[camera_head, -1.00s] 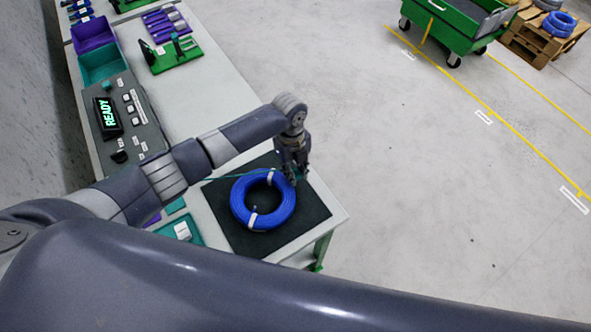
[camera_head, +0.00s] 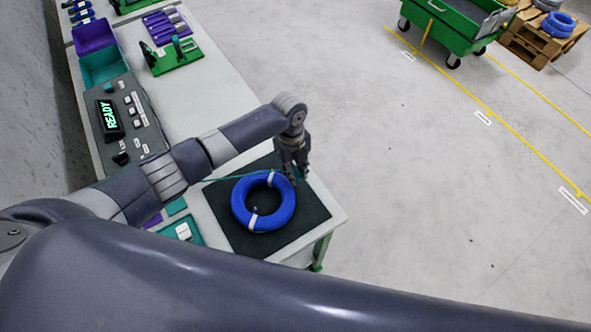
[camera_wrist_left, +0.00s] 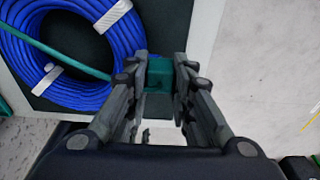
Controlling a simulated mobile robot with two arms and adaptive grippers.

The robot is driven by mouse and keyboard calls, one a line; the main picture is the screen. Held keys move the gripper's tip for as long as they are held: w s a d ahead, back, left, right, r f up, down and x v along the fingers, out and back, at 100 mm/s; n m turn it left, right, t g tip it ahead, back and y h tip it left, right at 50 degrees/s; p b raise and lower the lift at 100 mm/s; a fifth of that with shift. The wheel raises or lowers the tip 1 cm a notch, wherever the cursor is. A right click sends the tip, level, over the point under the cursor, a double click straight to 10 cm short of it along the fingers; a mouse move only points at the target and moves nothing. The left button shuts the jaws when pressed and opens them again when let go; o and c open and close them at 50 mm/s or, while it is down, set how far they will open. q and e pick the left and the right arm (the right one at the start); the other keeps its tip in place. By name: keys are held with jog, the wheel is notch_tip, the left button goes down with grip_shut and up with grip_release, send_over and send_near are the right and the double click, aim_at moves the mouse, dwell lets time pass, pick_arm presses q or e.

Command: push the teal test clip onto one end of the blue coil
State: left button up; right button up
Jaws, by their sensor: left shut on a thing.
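The blue coil (camera_head: 240,205) lies flat on a dark mat (camera_head: 304,222) near the table's front end, bound with white ties. In the left wrist view the coil (camera_wrist_left: 105,75) is at the upper left. My left gripper (camera_head: 297,176) is at the coil's upper right edge, over the mat. In the left wrist view its fingers (camera_wrist_left: 160,85) are shut on the teal test clip (camera_wrist_left: 159,74). A teal lead (camera_wrist_left: 60,56) runs across the coil towards the clip. I cannot tell whether the clip touches a coil end. My right gripper is not in view.
A grey tester (camera_head: 150,122) with a READY display stands on the table (camera_head: 215,90). Purple and teal bins (camera_head: 100,64) and a green fixture (camera_head: 180,60) are further back. A green cart (camera_head: 455,28) and a pallet (camera_head: 530,42) stand on the floor, which is otherwise open.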

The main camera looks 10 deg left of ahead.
pick_arm(q)
jog(key=shift+f, duration=0.6)
dwell(0.9)
jog(key=shift+r, duration=0.2)
jog(key=shift+r+p, duration=0.35)
jog(key=shift+r, duration=0.1)
jog(key=shift+f+b, duration=0.3)
jog(key=shift+f, duration=0.3)
dwell(2.8)
jog(key=shift+s+f, duration=0.3)
jog(key=shift+f, duration=0.05)
dwell(1.1)
jog(key=o, duration=0.4)
jog(key=shift+o, duration=0.6)
jog(key=o, duration=0.5)
jog(key=shift+o, duration=0.2)
jog(key=shift+w, duration=0.2)
